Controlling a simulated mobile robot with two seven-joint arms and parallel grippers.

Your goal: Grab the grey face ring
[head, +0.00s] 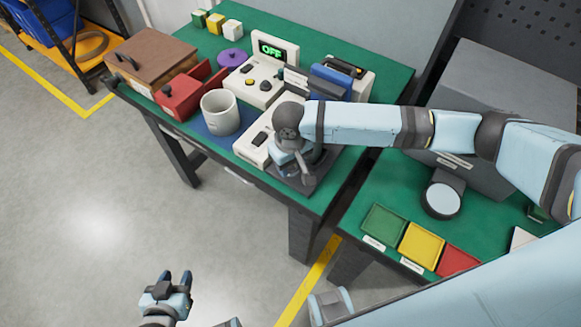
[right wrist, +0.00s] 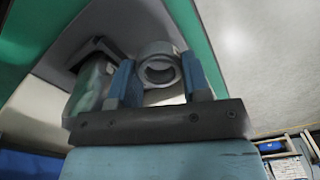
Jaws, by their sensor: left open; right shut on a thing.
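The grey face ring (right wrist: 155,49) shows in the right wrist view as a short grey ring with a round opening. It sits between the two blue fingers of my right gripper (right wrist: 160,64), which is shut on it. In the head view my right gripper (head: 297,165) points down over a dark plate (head: 302,184) at the front corner of the green bench; the wrist hides most of the fingers, and I cannot make out the ring there. My left gripper (head: 174,280) is open and empty above the floor, away from the benches.
Green (head: 384,222), yellow (head: 421,242) and red (head: 458,262) trays lie on the right bench.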

